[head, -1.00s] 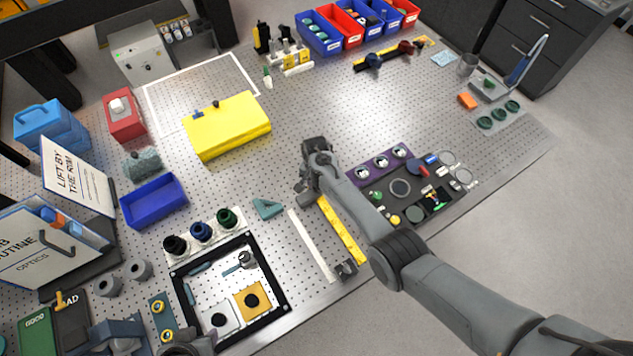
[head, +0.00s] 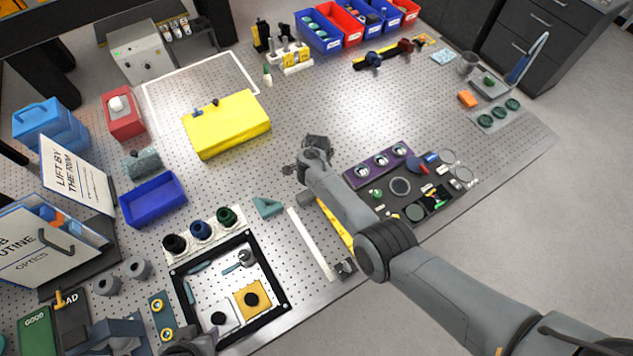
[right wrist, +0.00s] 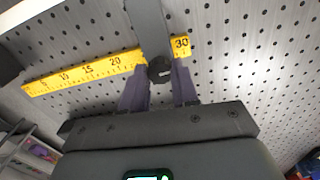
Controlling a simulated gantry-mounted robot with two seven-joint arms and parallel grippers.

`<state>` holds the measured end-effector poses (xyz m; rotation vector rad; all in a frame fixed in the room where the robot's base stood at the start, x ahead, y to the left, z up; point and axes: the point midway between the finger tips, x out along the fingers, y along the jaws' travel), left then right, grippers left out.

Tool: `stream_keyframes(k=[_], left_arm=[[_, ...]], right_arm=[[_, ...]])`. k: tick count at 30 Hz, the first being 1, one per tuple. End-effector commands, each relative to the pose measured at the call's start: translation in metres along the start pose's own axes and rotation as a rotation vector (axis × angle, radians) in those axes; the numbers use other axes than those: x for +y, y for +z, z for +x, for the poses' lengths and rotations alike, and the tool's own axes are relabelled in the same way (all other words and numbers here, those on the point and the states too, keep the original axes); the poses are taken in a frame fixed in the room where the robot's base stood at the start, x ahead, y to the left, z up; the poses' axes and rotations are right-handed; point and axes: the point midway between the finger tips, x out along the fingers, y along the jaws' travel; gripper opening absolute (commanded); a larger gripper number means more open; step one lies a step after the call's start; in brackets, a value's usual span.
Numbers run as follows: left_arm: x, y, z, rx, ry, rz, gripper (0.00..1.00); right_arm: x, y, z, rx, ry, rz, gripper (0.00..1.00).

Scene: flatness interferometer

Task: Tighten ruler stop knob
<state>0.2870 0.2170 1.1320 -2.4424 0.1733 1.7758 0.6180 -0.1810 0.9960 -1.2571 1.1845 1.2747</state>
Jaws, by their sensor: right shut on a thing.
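The yellow ruler (head: 336,224) lies on the perforated table in the head view, largely covered by my right arm. In the right wrist view the ruler (right wrist: 85,74) runs across the picture, with its 30 mark at the right. A grey bar (right wrist: 150,22) of the stop crosses it between the 20 and 30 marks. The round black knob (right wrist: 160,70) sits at the bar's near end. My right gripper (right wrist: 159,80) is shut on the knob, one finger on each side. In the head view my right gripper (head: 306,194) is partly hidden.
A white strip (head: 313,244) lies left of the ruler, with a small dark block (head: 343,269) at its near end. A teal triangular piece (head: 267,207) and a black-framed tray (head: 285,300) are further left. A dark parts mat (head: 425,225) lies right of my right arm.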

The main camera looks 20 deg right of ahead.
Motion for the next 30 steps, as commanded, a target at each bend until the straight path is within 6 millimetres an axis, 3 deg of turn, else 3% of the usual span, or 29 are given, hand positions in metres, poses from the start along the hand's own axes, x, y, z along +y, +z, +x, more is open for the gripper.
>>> stream_keyframes(k=[17,18,21,22,30], left_arm=[[-0.0031,0.0012,0.0008,-0.002,-0.01,0.013,0.43],[-0.0031,0.0012,0.0008,-0.002,-0.01,0.013,0.43],[-0.0031,0.0012,0.0008,-0.002,-0.01,0.013,0.43],[-0.003,0.0012,0.0008,-0.002,-0.01,0.013,0.43],[-0.0014,0.0007,0.0005,-0.001,-0.005,0.006,0.43]], right_arm=[[0.0002,-0.0001,0.0003,0.0,0.001,0.03,0.0],[0.0002,-0.0001,0.0003,0.0,0.001,0.03,0.35],[0.0002,-0.0001,0.0003,0.0,0.0,0.03,0.51],[0.0002,-0.0001,0.0003,0.0,0.0,0.029,0.55],[0.0001,0.0,-0.0003,0.0,0.0,0.029,0.55]])
